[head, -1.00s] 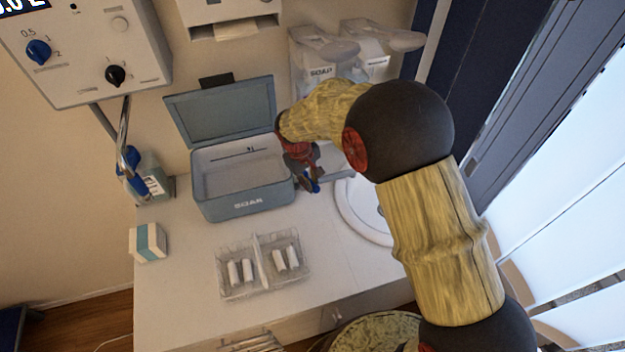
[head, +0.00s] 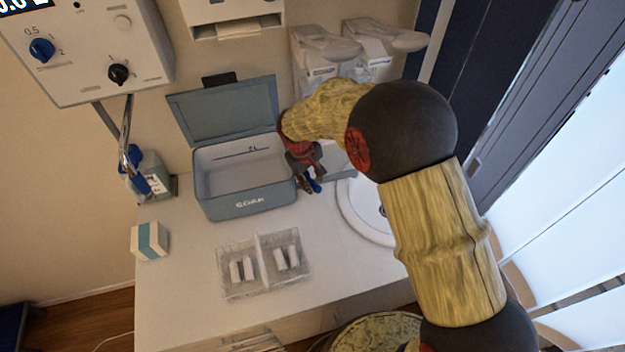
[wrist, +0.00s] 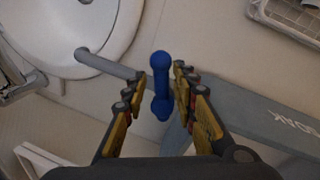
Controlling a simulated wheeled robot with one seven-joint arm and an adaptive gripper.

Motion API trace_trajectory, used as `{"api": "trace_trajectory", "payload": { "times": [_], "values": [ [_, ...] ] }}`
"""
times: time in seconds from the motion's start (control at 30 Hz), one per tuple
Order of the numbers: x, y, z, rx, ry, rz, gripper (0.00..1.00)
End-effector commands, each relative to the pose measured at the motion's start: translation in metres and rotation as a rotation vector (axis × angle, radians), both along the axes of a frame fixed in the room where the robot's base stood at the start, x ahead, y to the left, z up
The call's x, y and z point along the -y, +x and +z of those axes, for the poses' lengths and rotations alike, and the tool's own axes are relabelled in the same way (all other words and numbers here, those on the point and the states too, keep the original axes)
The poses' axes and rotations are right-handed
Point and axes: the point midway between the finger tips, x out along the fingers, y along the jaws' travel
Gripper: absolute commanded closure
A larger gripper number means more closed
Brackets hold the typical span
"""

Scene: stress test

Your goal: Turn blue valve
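The blue valve (wrist: 161,85) is a small blue lever with rounded ends at the end of a grey pipe. In the wrist view it stands between the two fingers of my gripper (wrist: 160,76), which are open on either side of it. I cannot tell whether either finger touches it. In the head view my gripper (head: 308,168) points down between the grey box and the sink, and a bit of the blue valve (head: 316,186) shows below it. My arm and gripper hide the rest of the valve and most of the pipe.
An open grey box (head: 247,203) stands just left of my gripper. A round white sink (head: 362,222) lies to its right. A clear divided tray (head: 236,292) and a small white-and-blue box (head: 149,240) are on the counter (head: 190,270). Dispensers (head: 318,62) hang on the wall behind.

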Motion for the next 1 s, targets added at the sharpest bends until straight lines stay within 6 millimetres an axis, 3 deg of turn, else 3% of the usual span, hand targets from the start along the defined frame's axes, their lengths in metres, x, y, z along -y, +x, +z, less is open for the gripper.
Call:
{"api": "trace_trajectory", "payload": {
  "times": [0.27, 0.77, 1.0],
  "values": [
    [0.002, -0.001, -0.002, -0.006, 0.0, 0.057, 0.66],
    [0.018, 0.013, 0.0, -0.001, 0.0, 0.496, 0.66],
    [0.012, 0.007, 0.045, 0.003, -0.001, 0.503, 0.66]
  ]
}}
